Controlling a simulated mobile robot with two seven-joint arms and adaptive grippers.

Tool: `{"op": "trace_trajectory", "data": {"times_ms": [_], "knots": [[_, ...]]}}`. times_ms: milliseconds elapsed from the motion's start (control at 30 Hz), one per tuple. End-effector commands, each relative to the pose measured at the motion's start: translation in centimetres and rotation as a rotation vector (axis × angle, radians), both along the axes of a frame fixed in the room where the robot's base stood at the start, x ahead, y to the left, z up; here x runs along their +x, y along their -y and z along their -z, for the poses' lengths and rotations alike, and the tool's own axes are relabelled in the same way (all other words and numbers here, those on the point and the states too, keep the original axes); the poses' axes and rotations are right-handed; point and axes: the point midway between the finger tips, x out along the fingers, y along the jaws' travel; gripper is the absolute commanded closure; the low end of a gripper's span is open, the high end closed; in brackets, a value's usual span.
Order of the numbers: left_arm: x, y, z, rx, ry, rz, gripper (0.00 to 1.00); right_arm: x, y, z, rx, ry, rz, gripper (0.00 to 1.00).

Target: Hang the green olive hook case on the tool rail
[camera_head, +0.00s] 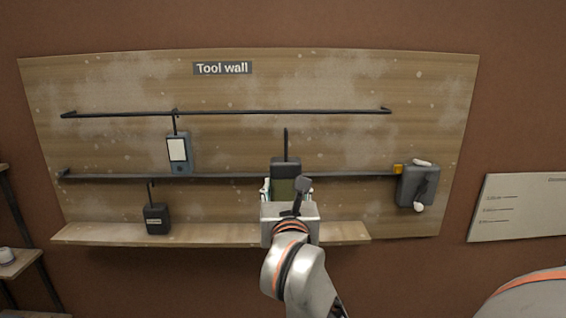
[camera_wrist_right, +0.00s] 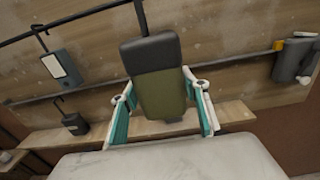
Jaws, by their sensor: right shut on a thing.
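The green olive hook case (camera_head: 284,186) has a dark top and a dark hook rising from it. It is upright in front of the lower bar of the tool rail (camera_head: 225,176), and its hook tip stands between the lower and upper bars. My right gripper (camera_head: 286,190) is shut on the case's sides. In the right wrist view the case (camera_wrist_right: 160,92) sits between the two teal-padded fingers of the gripper (camera_wrist_right: 160,112). In that view the hook runs out of the top edge. Whether the hook touches a bar cannot be told. My left gripper is not in view.
A blue-grey case with a white panel (camera_head: 179,152) hangs from the upper bar (camera_head: 250,112). A small dark case (camera_head: 156,219) hangs from the lower bar at left. A grey box (camera_head: 415,186) is at the right end. A wooden shelf (camera_head: 110,233) runs below.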

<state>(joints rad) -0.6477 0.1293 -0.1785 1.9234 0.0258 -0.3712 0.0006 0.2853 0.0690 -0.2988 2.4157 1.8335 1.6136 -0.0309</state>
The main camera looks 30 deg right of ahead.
Motion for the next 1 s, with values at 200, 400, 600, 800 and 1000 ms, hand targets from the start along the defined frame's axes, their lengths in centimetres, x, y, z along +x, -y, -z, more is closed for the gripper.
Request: {"op": "trace_trajectory", "data": {"times_ms": [200,400,600,800,1000], "knots": [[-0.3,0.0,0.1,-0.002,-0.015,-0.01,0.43,0.4,0.0,-4.4,-0.002,0.002,0.011,0.81],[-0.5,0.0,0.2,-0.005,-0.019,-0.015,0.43,0.7,0.2,-4.9,-0.006,-0.001,0.008,0.81],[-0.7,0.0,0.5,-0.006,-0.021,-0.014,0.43,1.8,0.9,-4.8,-0.008,-0.001,0.01,0.81],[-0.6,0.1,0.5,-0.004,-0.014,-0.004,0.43,3.0,1.6,-4.8,-0.008,-0.001,0.009,0.81],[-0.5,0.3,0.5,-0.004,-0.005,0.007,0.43,4.3,2.3,-4.8,-0.007,-0.001,0.008,0.81]]}}
